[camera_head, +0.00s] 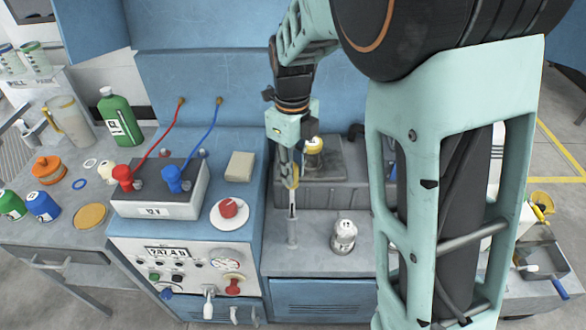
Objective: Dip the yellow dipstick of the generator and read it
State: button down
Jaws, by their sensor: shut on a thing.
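My gripper (288,163) hangs down in the middle of the view, above the generator's blue bench. It is shut on the yellow dipstick (294,178), whose yellow part shows at the fingers. A thin stem runs down from it in line with an upright grey tube (292,232). I cannot tell how far the stem sits inside the tube. The generator's dark grey block (335,185) stands just behind, with a yellow-rimmed cap (314,146) on top. My arm covers the block's right side.
To the left are a 12 V battery (160,190) with red and blue clamps, a red knob (229,209) and a control panel (180,265). A green bottle (118,118) stands further left.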

jog(key=shift+f+b, duration=0.95)
jog(key=shift+f, duration=1)
jog(key=shift+f+b, duration=1.5)
jog(key=shift+f, duration=1.1)
jog(key=shift+f, duration=0.15)
jog(key=shift+f+b, duration=0.9)
jog(key=shift+f, duration=0.8)
jog(key=shift+r, duration=0.15)
